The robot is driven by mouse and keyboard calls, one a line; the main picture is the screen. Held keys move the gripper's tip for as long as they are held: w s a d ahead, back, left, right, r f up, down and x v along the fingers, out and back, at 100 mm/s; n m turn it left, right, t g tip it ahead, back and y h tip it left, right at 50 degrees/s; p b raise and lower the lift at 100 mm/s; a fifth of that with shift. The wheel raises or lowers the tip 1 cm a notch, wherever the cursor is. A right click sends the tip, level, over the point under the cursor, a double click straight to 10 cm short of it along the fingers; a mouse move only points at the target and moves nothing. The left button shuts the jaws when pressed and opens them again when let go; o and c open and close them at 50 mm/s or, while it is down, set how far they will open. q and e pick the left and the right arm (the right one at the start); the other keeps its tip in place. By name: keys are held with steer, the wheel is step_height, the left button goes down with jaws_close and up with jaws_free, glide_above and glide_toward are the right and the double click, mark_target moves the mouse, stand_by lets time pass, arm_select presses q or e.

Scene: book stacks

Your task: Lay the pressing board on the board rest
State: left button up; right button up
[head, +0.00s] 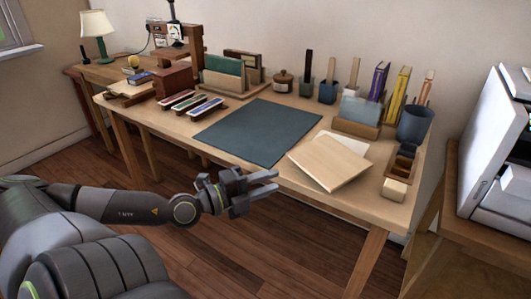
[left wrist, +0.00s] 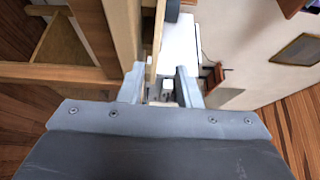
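A flat, pale wooden board (head: 328,163), which looks like the pressing board, lies at an angle on the table near its front edge. It partly covers a white sheet (head: 347,141). I cannot tell for certain which thing is the board rest. My left gripper (head: 276,181) is in front of the table edge, left of the board and apart from it, with its two fingers spread and nothing held. In the left wrist view the open fingers (left wrist: 162,88) have a thin pale wooden edge (left wrist: 155,45) beyond the gap. My right gripper is not in view.
A dark mat (head: 258,132) covers the middle of the wooden table (head: 167,115). Several books (head: 190,103) lie to its left. A blue-grey cup (head: 414,124), a divided wooden tray (head: 401,163) and a pale block (head: 394,190) stand at the right. Upright books and holders line the back.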

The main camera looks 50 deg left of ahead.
arm_select(q)
steer(key=s+a+f+n+g+y, duration=0.2)
steer(key=s+a+f+n+y, duration=0.3)
steer(key=a+f+n+y, duration=0.65)
steer(key=s+d+f+n+g+y, duration=0.25)
steer(key=s+f+n+g, duration=0.25)
steer(key=f+n, duration=0.25)
steer(key=s+d+f+n+g+h, duration=0.2)
steer(key=d+f, duration=0.5)
steer(key=d, duration=0.4)
steer(key=s+d+f+n+g+h, duration=0.2)
steer(key=s+d+f+g+h, duration=0.3)
steer(key=d, duration=0.6)
steer(key=s+f+h, duration=0.2)
steer(key=s, duration=0.1)
steer(key=shift+h, duration=0.3)
